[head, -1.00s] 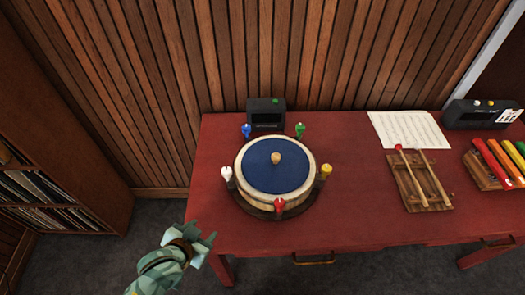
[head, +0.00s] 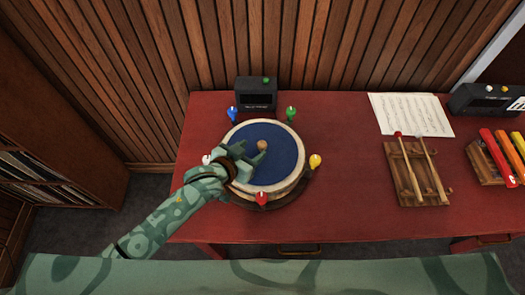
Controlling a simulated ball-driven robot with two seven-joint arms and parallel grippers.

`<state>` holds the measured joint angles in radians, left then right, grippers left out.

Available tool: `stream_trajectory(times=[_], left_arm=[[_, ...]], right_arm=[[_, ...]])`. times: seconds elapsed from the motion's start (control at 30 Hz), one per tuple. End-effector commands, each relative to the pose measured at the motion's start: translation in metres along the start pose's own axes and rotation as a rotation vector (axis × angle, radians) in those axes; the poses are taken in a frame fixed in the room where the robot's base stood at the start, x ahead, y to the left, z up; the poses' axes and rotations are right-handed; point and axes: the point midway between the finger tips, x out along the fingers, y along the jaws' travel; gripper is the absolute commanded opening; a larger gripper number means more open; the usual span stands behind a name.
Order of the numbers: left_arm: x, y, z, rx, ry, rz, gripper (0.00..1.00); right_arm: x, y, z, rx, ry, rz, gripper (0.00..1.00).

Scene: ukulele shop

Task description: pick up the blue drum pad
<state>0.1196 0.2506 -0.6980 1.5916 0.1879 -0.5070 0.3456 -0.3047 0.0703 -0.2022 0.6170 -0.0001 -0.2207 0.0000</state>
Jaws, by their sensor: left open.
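The blue drum pad (head: 283,152) is a round dark-blue disc with a small wooden knob (head: 262,145) at its centre. It lies on top of a pale wooden drum (head: 282,190) on the red table. My left gripper (head: 250,151) is open over the left part of the pad, its fingertips close to the knob on its left side. I cannot tell whether they touch the pad or the knob. My left gripper and forearm hide the pad's left edge. My right gripper is not in view.
Coloured pegs ring the drum, including blue (head: 233,115), green (head: 291,114), yellow (head: 315,161) and red (head: 262,199). A black box (head: 257,98) stands behind. A mallet rack (head: 412,175) and sheet music (head: 410,114) lie right. The table (head: 352,190) is bare between drum and rack.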

Motion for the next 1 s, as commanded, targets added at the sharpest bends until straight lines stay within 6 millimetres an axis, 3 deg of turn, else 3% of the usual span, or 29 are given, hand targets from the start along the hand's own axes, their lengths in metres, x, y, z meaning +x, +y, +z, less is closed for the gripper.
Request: stream_trajectory(times=[0.4, 0.67, 0.83, 0.87, 1.0], left_arm=[[0.053, 0.008, -0.002, 0.001, -0.001, 0.001, 0.5], [0.055, 0.008, -0.004, 0.001, 0.0, 0.001, 0.5], [0.055, 0.008, -0.004, 0.001, 0.0, 0.001, 0.05], [0.055, 0.008, -0.004, 0.001, 0.0, 0.001, 0.0], [0.055, 0.008, -0.005, 0.001, 0.001, 0.001, 0.0]], right_arm=[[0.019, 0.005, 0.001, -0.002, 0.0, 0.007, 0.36], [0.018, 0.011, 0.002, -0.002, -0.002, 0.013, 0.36], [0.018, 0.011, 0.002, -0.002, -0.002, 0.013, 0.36], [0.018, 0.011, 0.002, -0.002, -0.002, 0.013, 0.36], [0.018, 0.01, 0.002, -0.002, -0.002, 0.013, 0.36]])
